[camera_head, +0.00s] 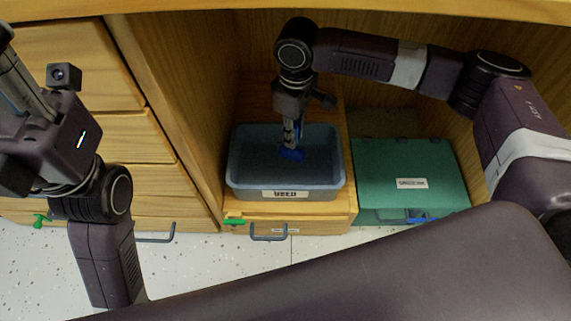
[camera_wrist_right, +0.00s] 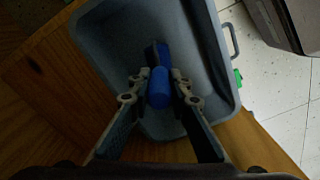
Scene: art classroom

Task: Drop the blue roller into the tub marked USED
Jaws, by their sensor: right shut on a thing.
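The blue-grey tub (camera_head: 335,178) stands on a low wooden drawer unit, and its front label reads USED. My right gripper (camera_head: 291,145) points down over the tub. It is shut on the blue roller (camera_head: 291,154), which shows over the tub's inside. In the right wrist view the roller (camera_wrist_right: 159,88) sits between the fingertips of the gripper (camera_wrist_right: 159,92), with the tub (camera_wrist_right: 218,70) around and below it. I cannot tell whether the roller touches the tub floor. My left arm is at the left of the head view; its fingertips are not visible.
A green box (camera_head: 430,165) with a white label stands right of the tub. Wooden drawers (camera_head: 120,135) are at the left, with a cabinet wall beside the tub. A table edge (camera_head: 200,8) crosses the top. Speckled floor (camera_head: 185,265) lies in front.

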